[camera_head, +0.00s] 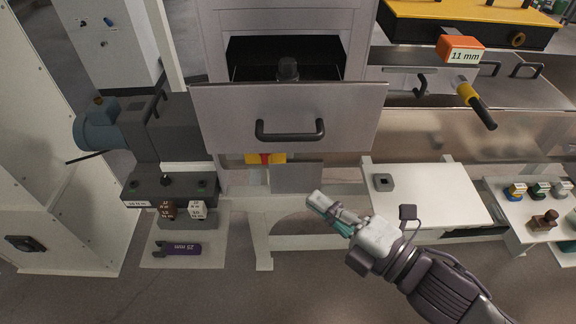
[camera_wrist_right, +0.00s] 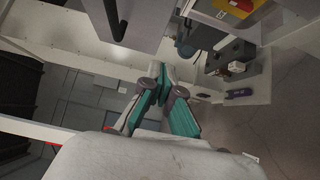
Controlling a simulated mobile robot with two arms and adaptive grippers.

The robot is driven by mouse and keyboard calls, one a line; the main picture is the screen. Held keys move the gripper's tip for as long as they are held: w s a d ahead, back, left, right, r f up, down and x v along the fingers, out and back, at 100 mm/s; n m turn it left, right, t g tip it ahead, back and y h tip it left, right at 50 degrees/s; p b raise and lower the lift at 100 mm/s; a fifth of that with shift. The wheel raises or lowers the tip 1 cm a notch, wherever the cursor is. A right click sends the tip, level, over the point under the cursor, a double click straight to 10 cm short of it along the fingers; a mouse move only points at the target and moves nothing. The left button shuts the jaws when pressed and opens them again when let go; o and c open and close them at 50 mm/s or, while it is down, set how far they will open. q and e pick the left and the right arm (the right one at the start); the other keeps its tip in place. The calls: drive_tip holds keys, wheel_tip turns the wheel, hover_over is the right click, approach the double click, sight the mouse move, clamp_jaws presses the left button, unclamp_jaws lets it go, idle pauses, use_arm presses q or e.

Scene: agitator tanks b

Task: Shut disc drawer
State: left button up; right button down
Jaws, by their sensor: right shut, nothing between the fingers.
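The disc drawer (camera_head: 350,110) is a grey drawer in the pale cabinet and stands pulled out, with a dark opening above its front. A dark bar handle (camera_head: 290,135) is fixed across the front. A dark round-topped thing (camera_head: 288,68) shows inside, partly hidden by the front panel. My right gripper (camera_head: 318,202) is shut and empty, below and a little right of the handle, apart from the drawer front. In the right wrist view its fingertips (camera_wrist_right: 158,72) meet with nothing between them. My left gripper is not in view.
A white low table (camera_head: 430,195) with a small grey block stands right of my right gripper. A yellow-handled tool (camera_head: 476,104) and an orange 11 mm block (camera_head: 460,50) are at upper right. A grey machine (camera_head: 165,130) stands left. Floor is free in front.

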drive_tip(key=b+x, duration=0.2)
drive_tip(key=p, duration=0.4)
approach(264, 152)
drive_tip(key=x, duration=0.4)
drive_tip(key=shift+r, duration=0.1)
drive_tip(key=shift+w+d, duration=0.1)
drive_tip(key=shift+w, duration=0.65)
